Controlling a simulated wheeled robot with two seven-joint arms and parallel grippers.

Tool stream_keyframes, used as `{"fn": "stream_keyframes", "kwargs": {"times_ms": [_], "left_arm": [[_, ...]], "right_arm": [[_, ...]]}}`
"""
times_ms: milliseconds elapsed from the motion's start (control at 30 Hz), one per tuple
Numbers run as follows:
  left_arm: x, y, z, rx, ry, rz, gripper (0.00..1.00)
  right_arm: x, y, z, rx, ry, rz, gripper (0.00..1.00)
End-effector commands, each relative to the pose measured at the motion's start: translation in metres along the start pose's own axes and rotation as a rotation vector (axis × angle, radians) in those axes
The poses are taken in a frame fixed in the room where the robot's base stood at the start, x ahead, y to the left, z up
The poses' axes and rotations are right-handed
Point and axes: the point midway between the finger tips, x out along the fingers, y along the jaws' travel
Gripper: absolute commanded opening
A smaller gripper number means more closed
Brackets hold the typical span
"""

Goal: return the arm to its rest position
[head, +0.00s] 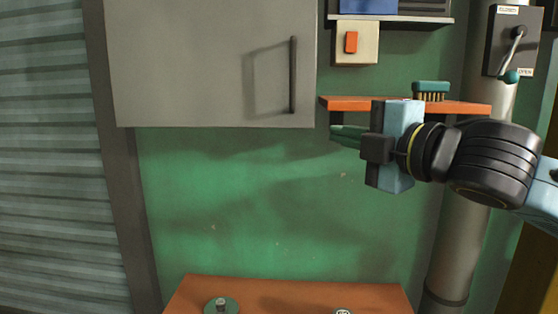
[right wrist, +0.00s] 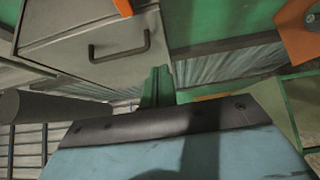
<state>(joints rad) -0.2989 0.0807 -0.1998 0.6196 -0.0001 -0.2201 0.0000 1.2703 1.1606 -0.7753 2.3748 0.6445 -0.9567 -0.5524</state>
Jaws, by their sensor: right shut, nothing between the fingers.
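My right gripper (head: 347,136) comes in from the right in the head view, with green fingers pointing left. Its fingers are shut with nothing between them. It is in front of the green wall, just below the left end of an orange shelf and to the right of the grey cabinet's lower corner. In the right wrist view the shut green fingers (right wrist: 157,86) point toward the cabinet with its dark handle. Nothing touches the fingers that I can see. My left gripper is in neither view.
A grey cabinet (head: 200,65) hangs at upper left. The orange shelf (head: 345,104) bears a green brush (head: 431,88). A lever box (head: 507,40) is on a pipe at right. An orange surface (head: 280,290) with small round parts lies below. The middle of the green wall is clear.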

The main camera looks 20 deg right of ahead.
Motion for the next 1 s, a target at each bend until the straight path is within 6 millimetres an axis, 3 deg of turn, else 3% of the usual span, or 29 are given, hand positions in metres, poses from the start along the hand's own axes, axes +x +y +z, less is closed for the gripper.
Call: {"fn": "stream_keyframes", "kwargs": {"times_ms": [167, 267, 400, 567, 767, 1000], "left_arm": [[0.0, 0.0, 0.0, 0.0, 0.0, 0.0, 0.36], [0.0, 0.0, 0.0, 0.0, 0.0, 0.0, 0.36], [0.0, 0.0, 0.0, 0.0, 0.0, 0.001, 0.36], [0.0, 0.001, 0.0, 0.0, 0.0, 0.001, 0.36], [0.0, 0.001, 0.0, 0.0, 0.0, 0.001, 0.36], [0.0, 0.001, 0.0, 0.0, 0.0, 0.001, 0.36]], "right_arm": [[0.007, -0.018, -0.006, 0.037, 0.009, -0.029, 0.0], [0.017, -0.049, -0.016, 0.106, 0.018, -0.079, 0.0], [0.026, -0.106, -0.032, 0.253, 0.012, -0.168, 0.0], [0.026, -0.172, -0.046, 0.444, -0.03, -0.268, 0.0], [0.009, -0.255, -0.057, 0.703, -0.146, -0.397, 0.0], [-0.041, -0.356, -0.065, 1.013, -0.388, -0.561, 0.0]]}}
